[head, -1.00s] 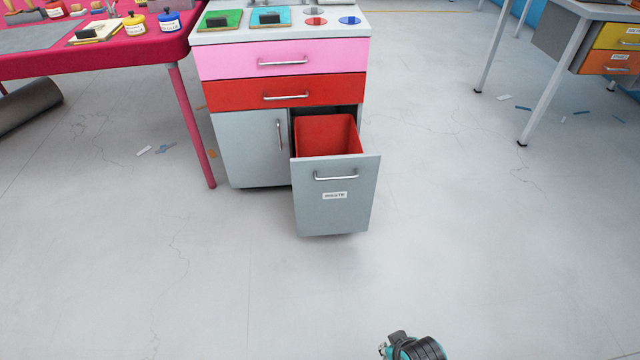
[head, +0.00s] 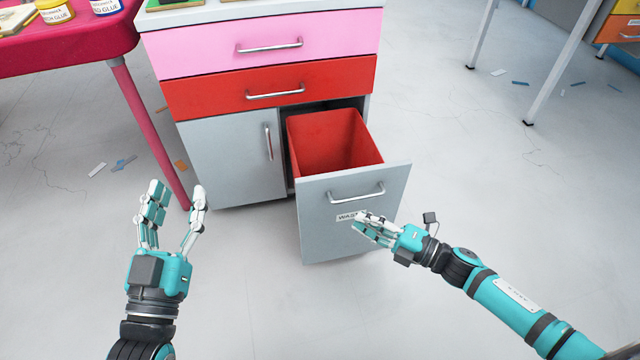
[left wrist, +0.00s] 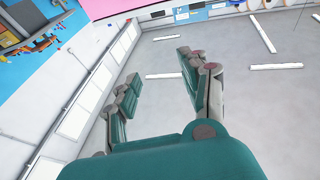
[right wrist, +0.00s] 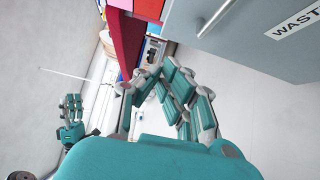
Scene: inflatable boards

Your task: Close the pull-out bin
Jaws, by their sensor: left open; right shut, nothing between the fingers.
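The pull-out bin stands open in the head view, its grey front panel (head: 335,236) well out from the cabinet and a red bin (head: 335,143) behind it. The panel has a metal handle (head: 356,192) and a white waste label (head: 347,217). My right gripper (head: 362,222) is shut and empty, in front of the panel near the label; I cannot tell whether it touches. The panel also shows at the upper right of the right wrist view (right wrist: 265,45). My left gripper (head: 176,190) is open and empty, left of the bin, before the cabinet's grey door (head: 232,160).
The cabinet has a pink drawer (head: 300,38) and a red drawer (head: 320,84), both shut. A pink table (head: 70,45) with a leg (head: 148,130) stands at left. A desk (head: 560,60) stands at far right. The floor in front is clear apart from small scraps.

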